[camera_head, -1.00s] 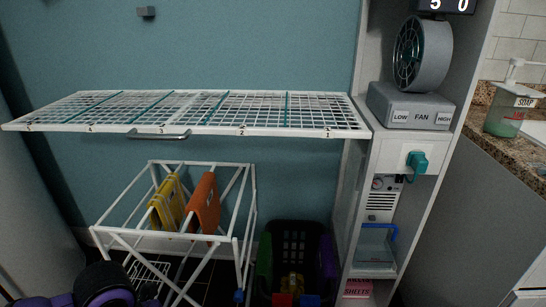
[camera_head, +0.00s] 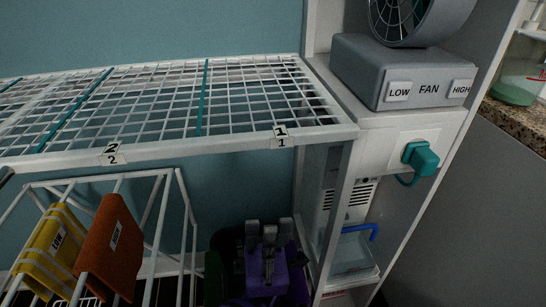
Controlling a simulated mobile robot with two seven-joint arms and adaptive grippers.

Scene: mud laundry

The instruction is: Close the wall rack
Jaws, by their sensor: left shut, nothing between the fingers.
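The wall rack (camera_head: 215,143) is a white grid shelf with teal strips, swung out roughly level from the blue wall. Its front bar carries number labels 1 and 2, and its left part is cut off by the frame. A bit of its grey handle (camera_head: 5,175) shows at the left edge. My left gripper (camera_head: 269,230), purple with grey fingers, is shut and empty. It shows below the front bar near the rack's right end, apart from the rack. My right gripper is out of view.
A white drying stand holds a yellow cloth (camera_head: 52,250) and an orange cloth (camera_head: 110,248) under the rack. At the right stand a white cabinet (camera_head: 405,135) with a grey fan (camera_head: 400,72) and a teal plug (camera_head: 421,158). A dark basket is partly hidden behind my gripper.

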